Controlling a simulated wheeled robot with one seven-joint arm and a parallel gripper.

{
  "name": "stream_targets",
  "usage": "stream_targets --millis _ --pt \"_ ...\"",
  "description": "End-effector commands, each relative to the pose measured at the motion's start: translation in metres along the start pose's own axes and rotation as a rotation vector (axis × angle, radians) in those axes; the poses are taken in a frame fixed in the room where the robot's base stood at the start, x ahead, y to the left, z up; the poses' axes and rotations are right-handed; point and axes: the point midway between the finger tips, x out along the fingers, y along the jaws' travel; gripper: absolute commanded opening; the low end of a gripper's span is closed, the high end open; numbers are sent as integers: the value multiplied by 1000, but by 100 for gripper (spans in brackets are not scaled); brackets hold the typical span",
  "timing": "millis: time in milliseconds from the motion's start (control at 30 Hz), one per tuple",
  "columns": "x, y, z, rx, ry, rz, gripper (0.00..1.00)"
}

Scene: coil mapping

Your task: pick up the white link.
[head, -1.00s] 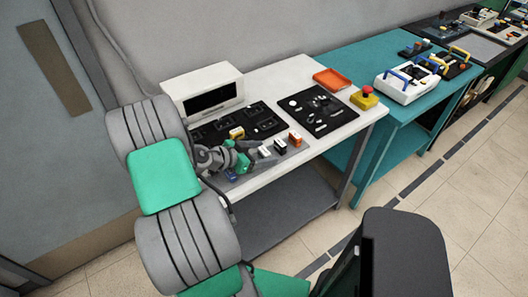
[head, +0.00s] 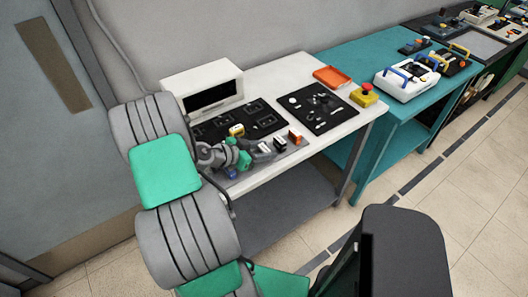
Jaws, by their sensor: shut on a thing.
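The white link (head: 264,147) is a small pale block at the front of the white table, mostly covered by the fingers. My gripper (head: 265,152) reaches in from the left and is shut on it. At this size I cannot tell whether the link touches the grey strip (head: 295,151) below it or is lifted off.
A yellow block (head: 236,130) is behind, and a blue one (head: 231,172) at front left. Black panels, a white box (head: 202,88), an orange tray (head: 332,76) and a red-topped yellow button (head: 365,95) lie farther back.

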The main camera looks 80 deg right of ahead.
Motion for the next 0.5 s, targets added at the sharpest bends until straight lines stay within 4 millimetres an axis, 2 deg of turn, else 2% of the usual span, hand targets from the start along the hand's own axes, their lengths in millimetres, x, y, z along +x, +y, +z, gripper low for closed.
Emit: stream_targets --millis 100,367,500 --pt "0 0 0 0 0 0 5" --pt "-1 0 -2 1 0 0 5" --pt "-6 -1 -12 4 1 -2 5"
